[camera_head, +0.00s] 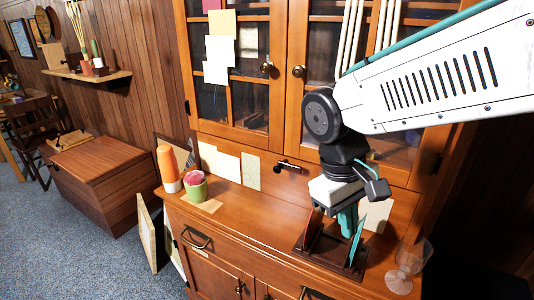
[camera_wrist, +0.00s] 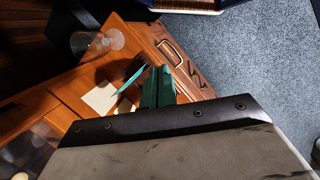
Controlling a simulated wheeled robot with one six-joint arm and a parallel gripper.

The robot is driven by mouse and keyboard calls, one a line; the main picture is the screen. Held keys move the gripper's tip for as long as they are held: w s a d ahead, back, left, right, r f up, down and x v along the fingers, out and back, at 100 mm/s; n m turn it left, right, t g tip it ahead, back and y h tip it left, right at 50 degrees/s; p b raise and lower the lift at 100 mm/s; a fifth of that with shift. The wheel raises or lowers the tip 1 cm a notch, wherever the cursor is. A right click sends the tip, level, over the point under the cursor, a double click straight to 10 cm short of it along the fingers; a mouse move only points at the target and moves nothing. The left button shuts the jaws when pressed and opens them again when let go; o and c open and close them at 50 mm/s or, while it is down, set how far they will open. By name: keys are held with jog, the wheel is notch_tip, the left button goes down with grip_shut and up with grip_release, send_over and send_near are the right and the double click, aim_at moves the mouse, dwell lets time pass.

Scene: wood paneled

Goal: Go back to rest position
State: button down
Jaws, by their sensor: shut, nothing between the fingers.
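My gripper (camera_head: 347,218) hangs from my white arm, pointing down over the right part of the wooden cabinet's counter (camera_head: 262,222). Its teal fingers are together with nothing seen between them; they also show in the wrist view (camera_wrist: 158,86). In the head view the fingers are just above or behind a dark wooden rack (camera_head: 325,250). I cannot tell whether they touch it. A thin teal piece (camera_head: 357,242) and a red piece (camera_head: 313,228) stand in the rack. The teal piece also shows beside the fingers in the wrist view (camera_wrist: 131,77).
A clear glass (camera_head: 408,262) stands right of the rack. An orange and white bottle (camera_head: 168,168) and a green cup (camera_head: 195,186) stand on the counter's left. Glass-paned cupboard doors (camera_head: 240,90) rise close behind my arm. Blue-grey carpet (camera_head: 80,250) lies open at the left.

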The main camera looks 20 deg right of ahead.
jog(key=s+d+r+m+t+y, duration=0.2)
jog(key=s+r+m+t, duration=0.1)
jog(key=s, duration=0.3)
jog(key=shift+d+r, duration=0.2)
jog(key=shift+r, duration=0.05)
jog(key=shift+s, duration=0.1)
dwell(0.9)
